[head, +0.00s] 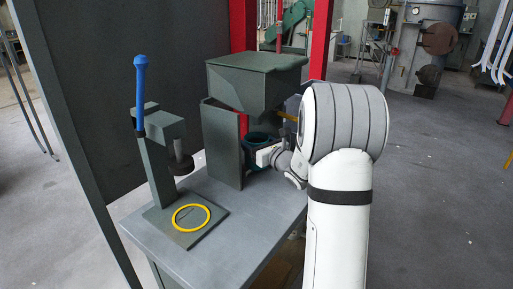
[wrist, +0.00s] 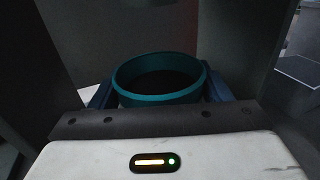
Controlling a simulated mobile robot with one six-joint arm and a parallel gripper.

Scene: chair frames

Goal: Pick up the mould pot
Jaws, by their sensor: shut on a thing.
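The mould pot is a round teal pot (wrist: 158,98) with a dark inside, upright in the middle of the wrist view. My gripper (wrist: 158,92) is shut on it, with a blue finger at its left side and another at its right. In the head view the pot (head: 256,137) shows as a dark teal ring beside the green cabinet, at the end of my arm. My gripper (head: 262,152) is partly hidden there by my own wrist. I cannot tell whether the pot rests on a surface or hangs just above it.
A green cabinet with a hopper-like top (head: 255,80) stands over and behind the pot, close to my gripper. A press with a blue handle (head: 141,95) stands left on the grey bench (head: 185,265). A yellow ring (head: 191,217) lies on its base plate. The bench front is clear.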

